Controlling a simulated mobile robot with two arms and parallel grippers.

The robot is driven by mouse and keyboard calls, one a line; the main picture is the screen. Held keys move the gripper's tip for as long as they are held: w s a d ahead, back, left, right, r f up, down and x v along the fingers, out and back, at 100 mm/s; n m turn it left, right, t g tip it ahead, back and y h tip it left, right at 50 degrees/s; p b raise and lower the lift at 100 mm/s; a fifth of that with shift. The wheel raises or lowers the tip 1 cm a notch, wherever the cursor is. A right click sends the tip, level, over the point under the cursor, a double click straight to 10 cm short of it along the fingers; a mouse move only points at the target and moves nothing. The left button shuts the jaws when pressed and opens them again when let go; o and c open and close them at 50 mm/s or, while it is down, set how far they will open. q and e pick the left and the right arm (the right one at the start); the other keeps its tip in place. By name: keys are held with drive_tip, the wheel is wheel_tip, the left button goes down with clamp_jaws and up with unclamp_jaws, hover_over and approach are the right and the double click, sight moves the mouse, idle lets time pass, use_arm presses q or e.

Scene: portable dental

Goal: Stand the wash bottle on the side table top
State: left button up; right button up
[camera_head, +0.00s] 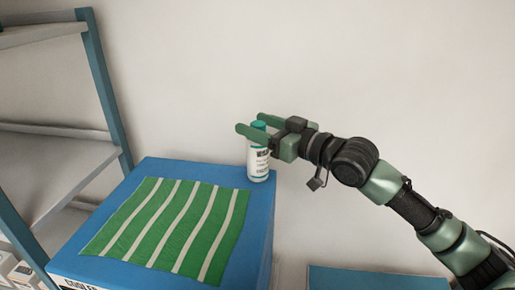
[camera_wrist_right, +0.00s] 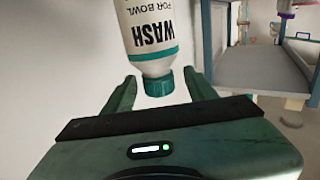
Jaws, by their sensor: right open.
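The wash bottle (camera_head: 259,160) is white with a teal cap and black lettering. It stands upright at the back right corner of a blue box top. My right gripper (camera_head: 251,123) is open at the height of the cap, with its fingers on either side of it. In the right wrist view, the bottle (camera_wrist_right: 150,35) appears inverted, its teal cap (camera_wrist_right: 159,83) between the open fingers (camera_wrist_right: 160,91), with gaps visible on both sides. I cannot tell for sure which surface is the side table top. My left gripper is not in view.
A green and white striped cloth (camera_head: 175,228) covers much of the blue box (camera_head: 262,215), whose front label seems to read "COOLER". A blue-framed shelf (camera_head: 60,165) stands at left. Another blue surface (camera_head: 365,278) shows at the bottom right. A plain wall is behind.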

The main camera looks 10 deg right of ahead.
clamp_jaws()
idle(1.4)
